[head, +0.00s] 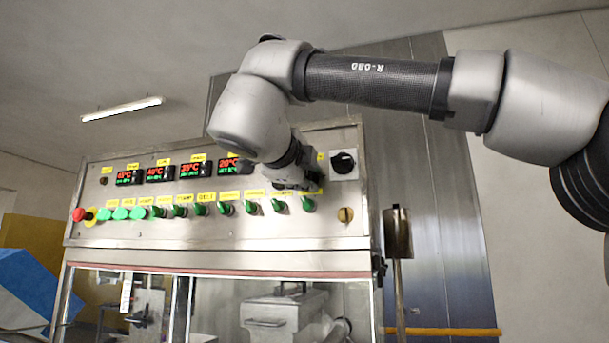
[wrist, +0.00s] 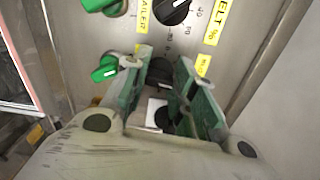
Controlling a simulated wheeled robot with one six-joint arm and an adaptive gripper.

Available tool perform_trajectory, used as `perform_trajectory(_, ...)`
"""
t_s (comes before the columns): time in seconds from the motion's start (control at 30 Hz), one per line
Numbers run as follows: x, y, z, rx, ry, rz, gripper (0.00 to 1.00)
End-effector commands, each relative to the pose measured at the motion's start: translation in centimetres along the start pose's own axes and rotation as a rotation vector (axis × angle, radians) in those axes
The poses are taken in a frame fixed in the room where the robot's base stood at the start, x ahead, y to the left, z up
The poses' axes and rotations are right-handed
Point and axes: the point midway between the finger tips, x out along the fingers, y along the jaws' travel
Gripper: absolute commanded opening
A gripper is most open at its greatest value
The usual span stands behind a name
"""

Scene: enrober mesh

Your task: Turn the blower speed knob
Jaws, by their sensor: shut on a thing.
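The blower speed knob (wrist: 161,72) is a dark knob on the steel panel, seen between my fingertips in the wrist view. It is mostly covered by the fingers. A yellow label (wrist: 203,65) beside it starts with what looks like "BLO". My gripper (wrist: 163,66) has green finger pads, one on each side of the knob, and is shut on it. In the head view my gripper (head: 298,182) is at the panel's upper right, and the knob is hidden behind it. I cannot read the knob's setting.
A black belt knob (wrist: 174,9) and green switches (wrist: 105,68) sit close to the fingers. A black rotary switch on a white plate (head: 343,163) is just right of my gripper. A red button (head: 79,214) and lit displays (head: 160,173) are farther left on the panel.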

Motion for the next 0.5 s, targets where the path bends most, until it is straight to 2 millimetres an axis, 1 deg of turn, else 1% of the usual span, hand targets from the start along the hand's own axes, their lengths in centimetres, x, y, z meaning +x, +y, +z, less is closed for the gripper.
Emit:
perform_trajectory(0.2, -0.02, 0.06, 0.07, -0.089, -0.002, 0.0, 0.03)
perform_trajectory(0.5, -0.02, 0.09, 0.07, -0.13, -0.002, 0.0, 0.03)
